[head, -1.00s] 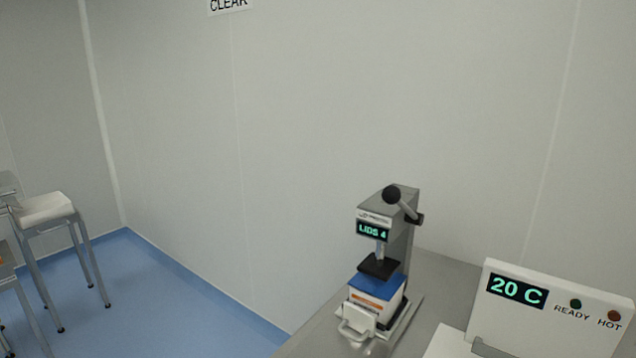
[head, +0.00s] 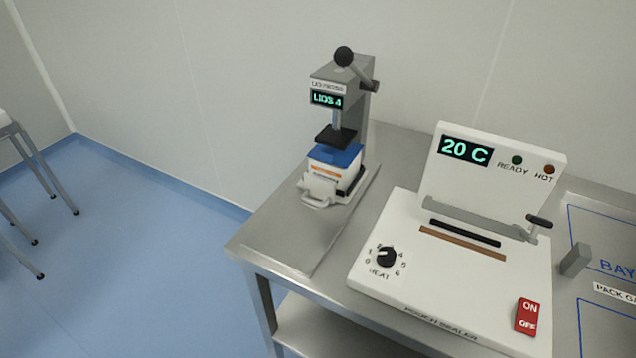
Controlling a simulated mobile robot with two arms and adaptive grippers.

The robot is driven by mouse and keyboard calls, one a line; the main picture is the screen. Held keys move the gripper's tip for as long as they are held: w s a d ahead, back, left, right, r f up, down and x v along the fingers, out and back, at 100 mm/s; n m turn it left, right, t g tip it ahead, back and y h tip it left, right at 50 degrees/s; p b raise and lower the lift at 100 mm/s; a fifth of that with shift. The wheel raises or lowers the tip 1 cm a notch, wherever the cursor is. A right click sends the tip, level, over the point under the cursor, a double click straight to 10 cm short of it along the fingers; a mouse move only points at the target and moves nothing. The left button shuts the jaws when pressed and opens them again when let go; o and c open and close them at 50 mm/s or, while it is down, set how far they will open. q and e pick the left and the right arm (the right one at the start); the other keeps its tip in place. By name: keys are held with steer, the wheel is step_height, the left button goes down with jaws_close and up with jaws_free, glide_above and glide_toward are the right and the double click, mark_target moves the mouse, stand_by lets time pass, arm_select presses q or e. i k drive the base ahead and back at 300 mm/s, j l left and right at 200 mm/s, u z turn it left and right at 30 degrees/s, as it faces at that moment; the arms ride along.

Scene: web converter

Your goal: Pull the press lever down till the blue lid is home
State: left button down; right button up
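The lid press (head: 357,100) stands at the back left of the steel bench, its display reading "LIDS 4". Its lever (head: 358,69) points up and to the left, ending in a black ball knob (head: 344,56). The black press pad (head: 336,137) hangs just above the blue lid (head: 335,155); I cannot tell whether they touch. The blue lid sits on top of a white tub (head: 348,177) with an orange label; whether it is fully seated is too small to tell. Neither of my grippers is in view.
A white pouch sealer (head: 450,270) with a "20 C" display stands right of the press. A grey block (head: 575,260) and blue-marked bays lie farther right. The steel bench (head: 290,230) is bare in front of the press. A stool or table (head: 30,160) stands far left.

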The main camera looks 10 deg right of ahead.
mark_target(343, 56)
steer(key=k+l, duration=0.65)
steer(key=k, duration=0.15)
